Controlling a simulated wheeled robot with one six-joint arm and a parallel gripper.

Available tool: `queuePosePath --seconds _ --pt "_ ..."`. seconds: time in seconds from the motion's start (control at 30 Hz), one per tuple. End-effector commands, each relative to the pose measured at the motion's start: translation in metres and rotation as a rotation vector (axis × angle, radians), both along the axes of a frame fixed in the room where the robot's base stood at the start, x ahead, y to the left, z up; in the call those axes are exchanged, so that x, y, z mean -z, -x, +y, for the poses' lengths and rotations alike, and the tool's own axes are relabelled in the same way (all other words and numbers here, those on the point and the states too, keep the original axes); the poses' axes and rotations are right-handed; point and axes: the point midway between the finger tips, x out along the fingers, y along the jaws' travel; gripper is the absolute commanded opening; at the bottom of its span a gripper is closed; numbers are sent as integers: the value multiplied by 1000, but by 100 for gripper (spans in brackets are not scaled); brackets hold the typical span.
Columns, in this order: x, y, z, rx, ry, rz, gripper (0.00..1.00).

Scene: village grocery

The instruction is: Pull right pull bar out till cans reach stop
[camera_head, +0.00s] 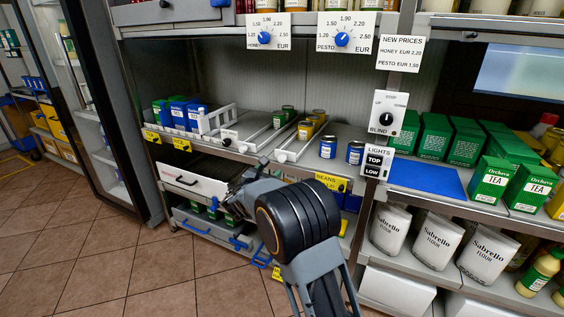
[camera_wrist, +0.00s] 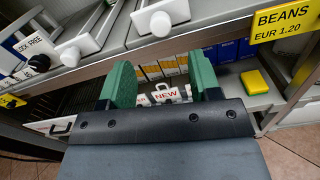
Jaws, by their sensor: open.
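The right pull bar (camera_head: 300,147) is a white rail with a round knob on the middle shelf; its white knob and front plate show in the wrist view (camera_wrist: 162,20). Yellow cans (camera_head: 306,129) stand along it, towards the back. The left pull bar (camera_head: 243,137) lies beside it, with green cans (camera_head: 280,119) at its back; its knob shows in the wrist view (camera_wrist: 70,56). My gripper (camera_wrist: 162,84) is open and empty, with green fingers, below the shelf edge and below the right knob. In the head view my arm partly hides the gripper.
Blue cans (camera_head: 328,147) stand right of the right bar. A yellow BEANS label (camera_head: 333,182) hangs on the shelf edge. Below are a white drawer front (camera_head: 194,183) and a lower shelf with boxes and a yellow sponge-like block (camera_wrist: 254,82). A shelf post is at right.

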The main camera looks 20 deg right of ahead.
Motion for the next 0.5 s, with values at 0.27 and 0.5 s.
queuePosePath --seconds 0.27,0.5 --pt "2 -36 -40 3 -1 0 57" --pt "1 -56 -63 3 -2 0 57"
